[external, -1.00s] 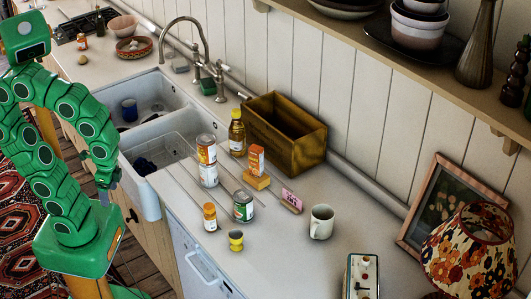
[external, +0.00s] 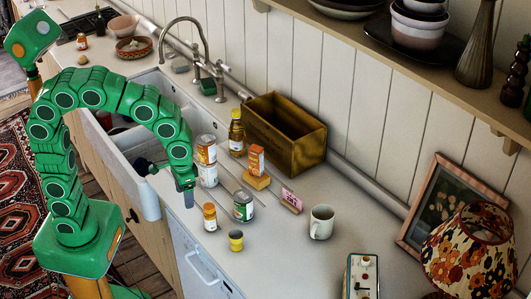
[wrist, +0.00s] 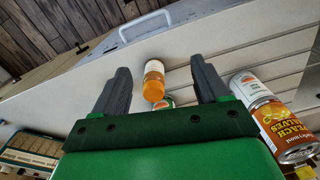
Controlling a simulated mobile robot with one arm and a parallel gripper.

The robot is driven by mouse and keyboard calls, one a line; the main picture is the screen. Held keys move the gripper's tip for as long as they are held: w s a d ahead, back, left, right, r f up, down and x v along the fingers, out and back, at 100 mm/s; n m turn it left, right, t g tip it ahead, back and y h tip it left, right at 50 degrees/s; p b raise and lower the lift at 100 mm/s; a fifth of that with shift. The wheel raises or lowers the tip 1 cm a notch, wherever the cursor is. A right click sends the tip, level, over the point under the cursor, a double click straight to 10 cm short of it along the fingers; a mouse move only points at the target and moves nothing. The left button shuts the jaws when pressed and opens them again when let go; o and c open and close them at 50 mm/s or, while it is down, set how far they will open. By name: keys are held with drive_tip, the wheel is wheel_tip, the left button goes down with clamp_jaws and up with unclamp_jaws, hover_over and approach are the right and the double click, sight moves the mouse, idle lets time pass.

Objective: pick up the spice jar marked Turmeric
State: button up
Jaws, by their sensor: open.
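A small spice jar (external: 210,217) with an orange-yellow body and pale label stands on the counter near its front edge. Its label is too small to read, so I cannot confirm it says Turmeric. In the wrist view the jar (wrist: 154,78) appears between my two fingers, beyond them. My gripper (external: 188,203) is open and empty, just left of the jar and apart from it. It also shows in the wrist view (wrist: 161,68). A similar small orange jar (external: 82,43) stands far back on the counter, its label unreadable.
A green-labelled can (external: 243,206) and a yellow egg-cup-like item (external: 236,240) stand close to the jar. Stacked cans (external: 207,160), a bottle (external: 237,133), an orange box (external: 256,160) and a mug (external: 321,222) stand farther back. The sink (external: 150,150) lies left.

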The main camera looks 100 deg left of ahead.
drive_tip(key=n, duration=0.2)
hover_over(209, 213)
drive_tip(key=a, duration=0.2)
drive_tip(key=shift+s+f, duration=0.2)
drive_tip(key=shift+f, duration=0.4)
drive_tip(key=shift+s+f, duration=0.15)
drive_tip(key=shift+f, duration=0.45)
drive_tip(key=shift+w+f, duration=0.1)
drive_tip(key=shift+f, duration=1.3)
wheel_tip(209, 213, down, 5)
drive_tip(key=shift+d, duration=0.15)
drive_tip(key=c, duration=1.2)
drive_tip(key=shift+r, duration=0.1)
